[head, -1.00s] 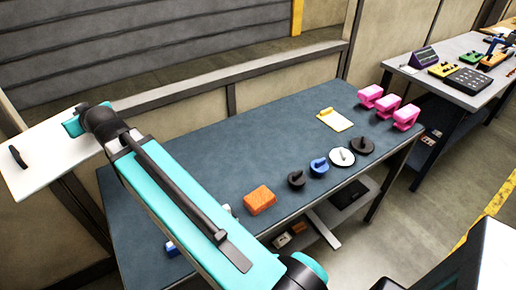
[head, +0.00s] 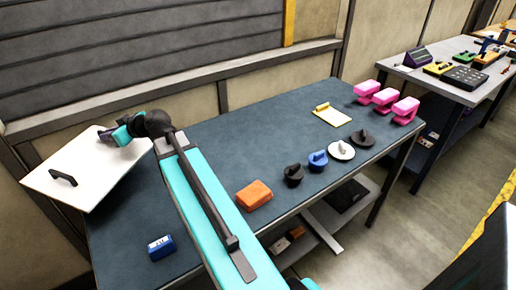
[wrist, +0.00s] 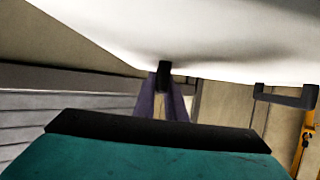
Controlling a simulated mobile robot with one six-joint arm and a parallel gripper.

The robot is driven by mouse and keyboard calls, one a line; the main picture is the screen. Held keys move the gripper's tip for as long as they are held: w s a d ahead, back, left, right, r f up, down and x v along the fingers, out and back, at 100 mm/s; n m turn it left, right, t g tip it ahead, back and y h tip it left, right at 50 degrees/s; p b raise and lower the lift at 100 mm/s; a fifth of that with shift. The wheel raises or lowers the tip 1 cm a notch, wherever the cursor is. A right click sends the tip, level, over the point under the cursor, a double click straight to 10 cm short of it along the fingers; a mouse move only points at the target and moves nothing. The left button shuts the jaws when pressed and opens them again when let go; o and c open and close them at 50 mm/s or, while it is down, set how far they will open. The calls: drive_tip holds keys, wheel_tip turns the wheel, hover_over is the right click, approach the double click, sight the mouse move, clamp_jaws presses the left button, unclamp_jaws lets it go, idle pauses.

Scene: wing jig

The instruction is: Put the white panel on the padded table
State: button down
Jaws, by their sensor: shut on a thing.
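The white panel (head: 100,178) hangs in the air at the left of the head view, tilted, with a black handle (head: 63,178) on its face. My gripper (head: 106,137) is at its back edge and is shut on it. In the wrist view the panel (wrist: 190,35) fills the top, and the purple fingers (wrist: 162,98) close around a dark handle (wrist: 164,70) on it. The padded table (head: 215,150) has a blue-grey top. In the head view the panel overlaps its left end; its height above the top is hard to tell.
A blue box (head: 161,247) sits front left. The table's middle is clear.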

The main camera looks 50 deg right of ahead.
drive_tip(key=s+d+f+y+b, duration=0.1)
drive_tip(key=s+d+f+b, duration=0.15)
drive_tip(key=d, duration=0.65)
wheel_tip(320, 180, up, 2)
drive_tip(key=m+h+b, duration=0.3)
drive_tip(key=h, duration=0.1)
hover_over(244, 134)
drive_tip(key=shift+d+r+t, duration=0.1)
drive_tip(key=shift+r+t, duration=0.05)
drive_tip(key=shift+t, duration=0.25)
drive_tip(key=shift+f+p, duration=0.45)
drive_tip(key=shift+f, duration=2.7)
drive_tip(key=shift+f, duration=1.85)
drive_tip(key=shift+f, duration=0.1)
